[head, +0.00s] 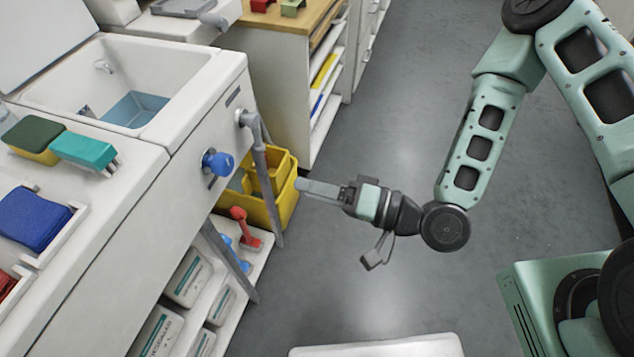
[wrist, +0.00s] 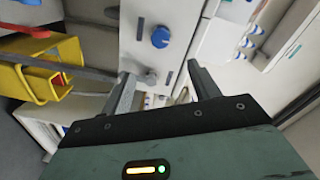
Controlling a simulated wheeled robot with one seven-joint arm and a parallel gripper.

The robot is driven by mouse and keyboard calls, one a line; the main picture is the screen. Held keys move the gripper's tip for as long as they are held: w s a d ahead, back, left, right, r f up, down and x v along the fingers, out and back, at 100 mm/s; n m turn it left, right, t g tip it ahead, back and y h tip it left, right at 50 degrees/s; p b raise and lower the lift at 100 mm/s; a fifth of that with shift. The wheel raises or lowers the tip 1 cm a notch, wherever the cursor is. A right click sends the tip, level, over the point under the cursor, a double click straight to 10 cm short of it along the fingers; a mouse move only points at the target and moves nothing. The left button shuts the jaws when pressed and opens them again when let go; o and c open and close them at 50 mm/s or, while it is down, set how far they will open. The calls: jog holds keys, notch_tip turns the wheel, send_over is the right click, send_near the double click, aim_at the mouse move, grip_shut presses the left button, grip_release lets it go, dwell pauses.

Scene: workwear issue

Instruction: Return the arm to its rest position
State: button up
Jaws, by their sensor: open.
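My gripper (head: 318,187) hangs over the floor in the middle of the head view, pointing left toward the sink counter. In the wrist view my gripper (wrist: 160,82) shows its two fingers apart with nothing held between them. My green arm (head: 480,140) reaches in from the upper right and is bent at the elbow and wrist. In the head view the fingertips appear close to the yellow bucket (head: 284,207), but I cannot tell whether they touch it.
The sink counter (head: 120,208) with a blue knob (head: 217,163) and a grey pipe (head: 262,160) stands at left. Below it, a shelf holds white containers (head: 188,277) and a red item (head: 245,227). A wooden-topped cabinet (head: 262,75) stands behind. Grey floor (head: 390,110) is clear.

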dwell(0.5)
jog(key=d+r+n+g+h+p, duration=0.5)
jog(key=d+r+n+h, duration=0.3)
jog(key=h, duration=0.4)
jog(key=s+d+r+g+h+p, duration=0.1)
jog(key=s+d+r+g+h, duration=0.1)
jog(key=s+r, duration=0.7)
notch_tip(320, 180, up, 3)
jog(key=shift+s+d+r+m+h+p, duration=0.15)
jog(key=shift+s+d+m+h+p, duration=0.2)
jog(key=shift+d+h, duration=0.4)
jog(key=shift+d, duration=0.15)
